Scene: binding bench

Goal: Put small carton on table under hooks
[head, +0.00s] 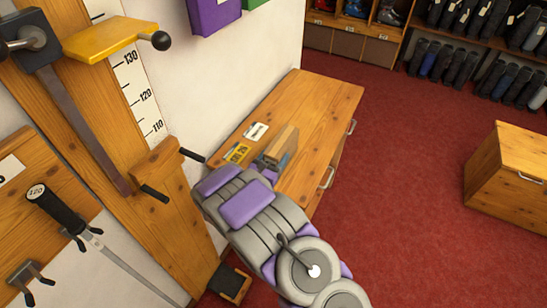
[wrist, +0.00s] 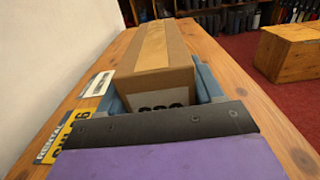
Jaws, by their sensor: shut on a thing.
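The small carton (head: 283,143) is a brown cardboard box with a tape strip along its top. It is over the wooden table (head: 325,97) by the wall; I cannot tell whether it rests on the top or hangs just above it. My gripper (head: 273,164) is shut on the carton's near end. In the wrist view the blue fingers flank the carton (wrist: 158,50), and dark print shows on its near face, partly hidden by my gripper (wrist: 160,92). A purple item (head: 212,14) hangs on the wall above the table; no hook shows clearly.
A yellow tag (head: 237,152) and a white tag (head: 256,131) lie on the table beside the carton, toward the wall. The table's far part is clear. A wooden measuring post (head: 170,190) with protruding handles stands at left. A wooden chest (head: 510,175) stands at right on red carpet.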

